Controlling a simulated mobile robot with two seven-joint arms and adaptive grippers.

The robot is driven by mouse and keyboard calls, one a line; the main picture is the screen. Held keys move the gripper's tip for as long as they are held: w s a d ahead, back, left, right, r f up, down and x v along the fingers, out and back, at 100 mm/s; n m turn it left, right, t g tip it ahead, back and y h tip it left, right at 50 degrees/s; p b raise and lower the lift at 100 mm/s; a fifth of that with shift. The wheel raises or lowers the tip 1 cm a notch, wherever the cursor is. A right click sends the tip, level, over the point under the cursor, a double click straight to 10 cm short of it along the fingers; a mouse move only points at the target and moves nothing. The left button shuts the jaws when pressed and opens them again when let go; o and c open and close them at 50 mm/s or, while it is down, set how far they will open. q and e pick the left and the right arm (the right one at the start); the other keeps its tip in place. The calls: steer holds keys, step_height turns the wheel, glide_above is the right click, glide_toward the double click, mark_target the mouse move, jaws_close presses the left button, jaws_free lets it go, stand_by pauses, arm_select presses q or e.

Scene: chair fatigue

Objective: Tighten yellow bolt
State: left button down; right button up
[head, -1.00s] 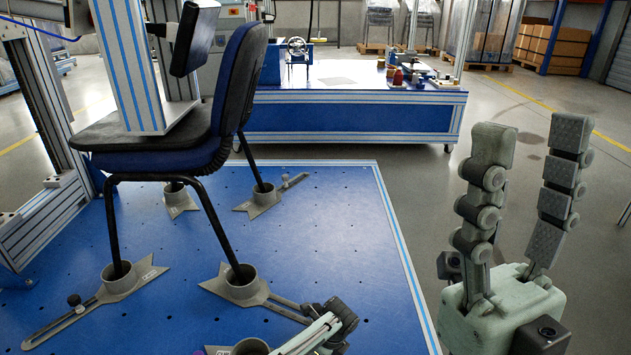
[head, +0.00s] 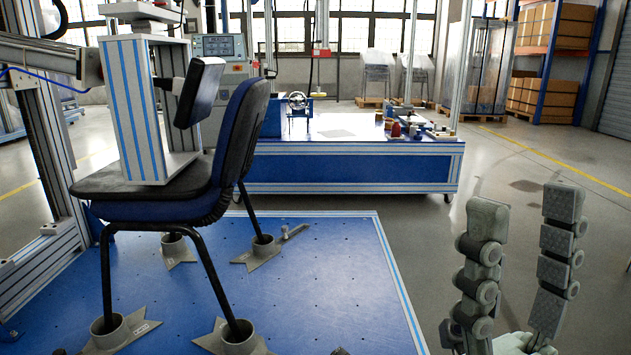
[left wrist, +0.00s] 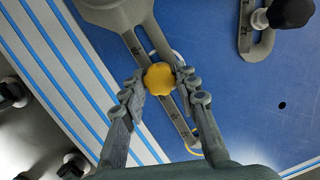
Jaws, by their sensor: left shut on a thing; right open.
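The yellow bolt (left wrist: 159,79) shows in the left wrist view as a round lobed knob on a slotted grey bracket arm (left wrist: 180,121). My left gripper (left wrist: 160,84) has its fingers on either side of the knob and is shut on it. In the head view the left gripper is out of frame, apart from a small dark piece at the bottom edge. My right gripper (head: 525,225) is open and empty, fingers pointing up, right of the blue platform. The bolt is not visible in the head view.
A chair (head: 165,205) stands on the blue platform (head: 330,270), its legs in grey cup brackets (head: 232,340). A black knob (left wrist: 291,12) sits on another slotted bracket nearby. A blue workbench (head: 350,170) stands behind. Grey floor is clear right of the platform.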

arm_select(q)
steer(key=shift+r+m+t+p, duration=0.15)
steer(key=shift+m+t+p, duration=0.15)
steer(key=shift+m+p, duration=0.6)
steer(key=shift+s+m+p, duration=0.1)
steer(key=shift+m+p, duration=0.25)
steer(key=shift+m, duration=0.45)
steer(key=shift+f+m, duration=0.2)
steer(key=shift+m, duration=0.1)
steer(key=shift+r+m+t+h+p, duration=0.2)
steer(key=shift+m+t+h+p, duration=0.1)
steer(key=shift+m+p, duration=0.45)
steer(key=shift+m, duration=0.95)
steer(key=shift+f+m+h+p, duration=0.15)
steer(key=shift+m+h+p, duration=0.15)
steer(key=c, duration=1.2)
jaws_free()
steer(key=shift+o, duration=0.2)
